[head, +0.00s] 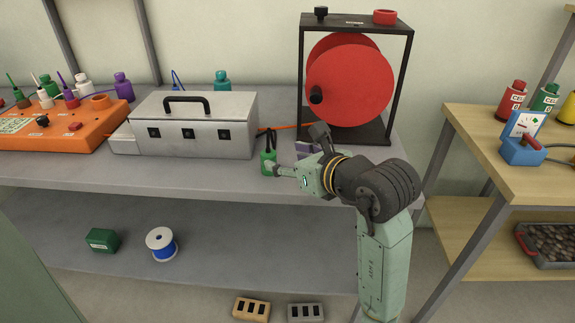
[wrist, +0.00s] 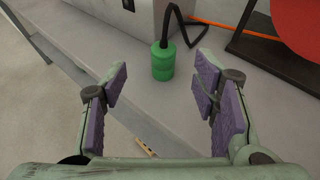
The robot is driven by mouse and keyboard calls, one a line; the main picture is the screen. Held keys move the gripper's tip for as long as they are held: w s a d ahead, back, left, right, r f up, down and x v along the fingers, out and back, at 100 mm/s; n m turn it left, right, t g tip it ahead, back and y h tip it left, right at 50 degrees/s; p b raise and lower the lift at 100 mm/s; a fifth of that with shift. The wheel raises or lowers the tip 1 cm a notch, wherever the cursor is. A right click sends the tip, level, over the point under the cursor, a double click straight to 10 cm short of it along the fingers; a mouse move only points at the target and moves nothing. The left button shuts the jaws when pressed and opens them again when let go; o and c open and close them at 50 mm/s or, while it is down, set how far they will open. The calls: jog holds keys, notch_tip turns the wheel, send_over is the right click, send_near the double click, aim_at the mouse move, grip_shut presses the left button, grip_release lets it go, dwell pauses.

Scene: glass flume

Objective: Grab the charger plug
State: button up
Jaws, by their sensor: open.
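The charger plug looks to be the green ribbed cylinder (wrist: 162,62) with a black cord rising from its top. It stands upright on the grey bench top near the front edge, and it also shows in the head view (head: 268,163), partly behind one finger. My gripper (head: 297,158) is open, with purple pads on its fingers. In the wrist view my gripper (wrist: 162,85) has the plug ahead, in line with the gap between the fingertips. Nothing is held, and I see no contact with the plug.
A grey metal box with a black handle (head: 196,128) stands just left of and behind the plug. A red reel in a black frame (head: 350,80) stands behind my gripper. An orange cable (head: 283,128) runs between them. The bench's front strip is clear.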

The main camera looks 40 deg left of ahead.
aim_at(269, 153)
jog(key=x, duration=0.5)
jog(key=shift+a+p, duration=0.15)
jog(key=shift+p, duration=0.25)
jog(key=x, duration=0.2)
jog(key=p+x, duration=0.1)
jog(key=x, duration=0.2)
jog(key=shift+w+f, duration=0.25)
jog(key=shift+w, duration=0.05)
grip_shut()
jog(key=shift+r, duration=0.1)
